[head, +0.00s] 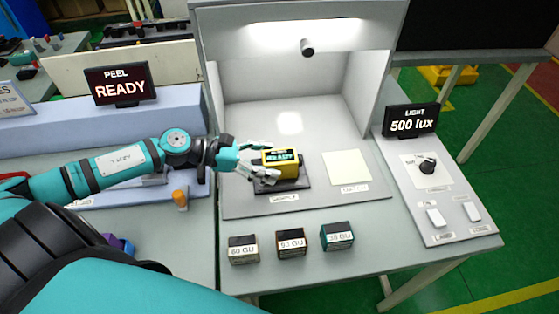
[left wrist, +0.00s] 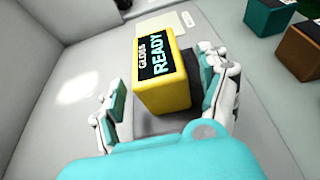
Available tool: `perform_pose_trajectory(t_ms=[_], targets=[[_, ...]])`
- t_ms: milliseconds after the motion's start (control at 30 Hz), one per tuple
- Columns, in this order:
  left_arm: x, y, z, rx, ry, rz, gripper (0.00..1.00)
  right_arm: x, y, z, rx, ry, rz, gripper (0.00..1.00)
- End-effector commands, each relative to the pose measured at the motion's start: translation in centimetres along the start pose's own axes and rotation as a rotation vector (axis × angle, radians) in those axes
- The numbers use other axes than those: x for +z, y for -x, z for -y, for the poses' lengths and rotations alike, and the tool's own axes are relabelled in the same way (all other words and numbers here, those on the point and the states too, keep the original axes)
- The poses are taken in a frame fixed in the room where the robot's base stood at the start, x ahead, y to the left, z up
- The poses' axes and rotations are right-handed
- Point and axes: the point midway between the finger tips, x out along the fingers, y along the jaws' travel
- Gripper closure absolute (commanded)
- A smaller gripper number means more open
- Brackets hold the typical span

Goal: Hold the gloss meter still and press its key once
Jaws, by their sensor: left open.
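The gloss meter (head: 288,170) is a yellow block with a dark display, standing on a dark sample plate (head: 301,184) in the light booth. In the left wrist view the gloss meter (left wrist: 166,97) reads "GLOSS READY". My left gripper (head: 268,163) reaches in from the left at the meter. In the left wrist view the left gripper (left wrist: 163,78) is open, with one finger on each side of the meter. A gap shows on the left finger's side; contact on the right is unclear. I cannot make out the key. My right gripper is not in view.
Three small blocks, marked GU, stand in front: beige (head: 243,250), brown (head: 291,243) and teal (head: 337,236). A pale card (head: 347,167) lies right of the meter. The light panel (head: 430,185) with knob and switches is further right. A "PEEL READY" display (head: 121,83) stands left.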

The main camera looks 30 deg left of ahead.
Motion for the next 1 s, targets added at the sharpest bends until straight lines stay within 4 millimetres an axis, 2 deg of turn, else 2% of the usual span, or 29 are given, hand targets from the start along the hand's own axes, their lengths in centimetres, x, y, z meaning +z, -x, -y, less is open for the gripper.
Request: perform_pose_trajectory(t_ms=[100,300,633,1000], targets=[[0.4,-1.5,-0.1,0.001,0.000,0.005,0.23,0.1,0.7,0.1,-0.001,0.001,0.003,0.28],[0.2,-3.2,0.0,0.000,-0.001,0.002,0.23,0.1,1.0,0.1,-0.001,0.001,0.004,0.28],[0.0,-3.5,0.0,-0.001,-0.001,0.000,0.23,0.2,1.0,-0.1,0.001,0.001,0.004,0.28],[0.1,-3.5,0.0,-0.001,-0.001,0.000,0.70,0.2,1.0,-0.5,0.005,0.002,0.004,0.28]])
